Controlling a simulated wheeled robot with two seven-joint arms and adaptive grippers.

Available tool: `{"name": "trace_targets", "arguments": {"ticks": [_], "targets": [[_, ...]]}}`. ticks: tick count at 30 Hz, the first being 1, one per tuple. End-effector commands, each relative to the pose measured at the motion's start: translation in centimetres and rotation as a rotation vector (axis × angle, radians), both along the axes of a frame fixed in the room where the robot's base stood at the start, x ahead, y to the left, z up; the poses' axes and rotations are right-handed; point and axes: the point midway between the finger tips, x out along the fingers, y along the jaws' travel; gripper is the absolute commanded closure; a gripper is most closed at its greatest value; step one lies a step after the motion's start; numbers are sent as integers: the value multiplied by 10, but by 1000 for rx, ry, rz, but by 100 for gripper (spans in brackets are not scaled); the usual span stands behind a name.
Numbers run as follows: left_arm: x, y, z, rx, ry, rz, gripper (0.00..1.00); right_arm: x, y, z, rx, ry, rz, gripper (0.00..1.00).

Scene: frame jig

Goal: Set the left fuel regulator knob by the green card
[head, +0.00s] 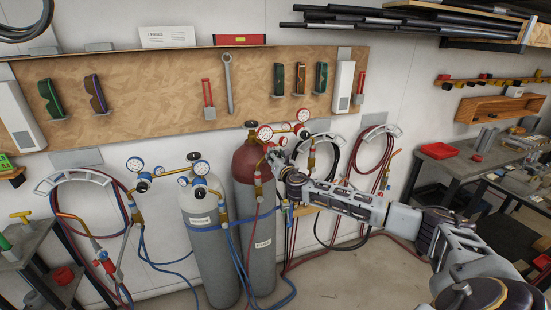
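The fuel cylinder (262,244), grey with a dark red top and a label, stands at the centre. Red-rimmed gauges of the left fuel regulator (265,132) sit at its top; another red gauge (303,115) sits to the right. My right arm reaches in from the right, and its gripper (275,160) is at the left fuel regulator, just below the gauges. The knob is hidden or too small to make out, and I cannot tell whether the fingers touch it. A small green item (5,162) at the left edge is too small to identify as the card. My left gripper is out of view.
A second grey cylinder (208,245) with blue-rimmed gauges (201,167) stands close on the left. Blue and red hoses hang around both cylinders. A wooden tool board (150,85) is on the wall behind, with a white card (168,36) above it. Cluttered benches stand at right.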

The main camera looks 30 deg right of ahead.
Motion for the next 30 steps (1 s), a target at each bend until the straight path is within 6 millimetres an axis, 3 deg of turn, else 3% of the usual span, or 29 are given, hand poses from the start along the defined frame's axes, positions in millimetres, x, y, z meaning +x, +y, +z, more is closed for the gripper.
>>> {"name": "trace_targets", "arguments": {"ticks": [30], "targets": [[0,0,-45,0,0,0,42,0,-2,-5,901,-217,-2,88]]}}
